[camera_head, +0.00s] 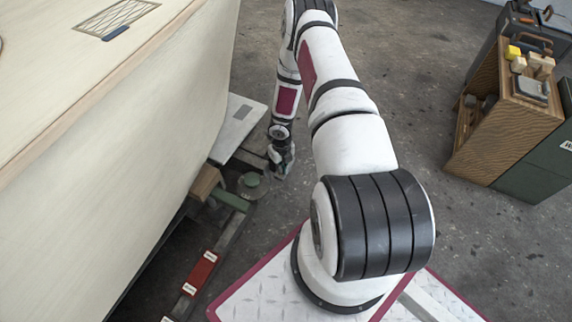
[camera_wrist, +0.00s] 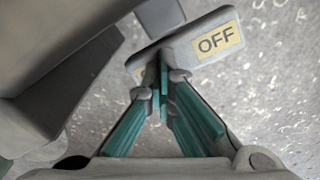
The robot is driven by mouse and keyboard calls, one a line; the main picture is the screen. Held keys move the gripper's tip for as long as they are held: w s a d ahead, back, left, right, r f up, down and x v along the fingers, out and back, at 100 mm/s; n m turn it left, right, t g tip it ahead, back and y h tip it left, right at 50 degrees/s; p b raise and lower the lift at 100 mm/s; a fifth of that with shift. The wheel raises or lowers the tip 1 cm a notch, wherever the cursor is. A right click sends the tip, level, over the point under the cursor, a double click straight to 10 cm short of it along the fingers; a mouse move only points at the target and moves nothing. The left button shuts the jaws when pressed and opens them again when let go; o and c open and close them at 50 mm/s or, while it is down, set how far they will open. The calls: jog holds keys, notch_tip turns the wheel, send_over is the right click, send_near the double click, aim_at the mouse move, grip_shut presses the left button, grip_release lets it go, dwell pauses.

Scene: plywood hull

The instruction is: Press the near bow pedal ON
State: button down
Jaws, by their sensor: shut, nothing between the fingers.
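A grey pedal plate (camera_wrist: 186,61) with a yellow OFF label (camera_wrist: 218,41) lies just beyond my gripper (camera_wrist: 163,80) in the wrist view. My gripper's teal fingers are shut and empty. Their tips overlap the plate left of the label; I cannot tell whether they touch it. The fingers hide part of the plate, and no ON label shows. In the head view my gripper (camera_head: 281,172) points down low beside the pale hull. The grey pedal cannot be made out there. A red block with white-labelled ends (camera_head: 200,272) lies nearer, along the hull's foot.
The plywood hull (camera_head: 140,130) stands to the left. A wooden cabinet (camera_head: 505,125) with small blocks on top stands far right. The concrete floor between is open.

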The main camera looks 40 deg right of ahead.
jog(key=shift+r+p, duration=2.85)
jog(key=shift+r, duration=0.7)
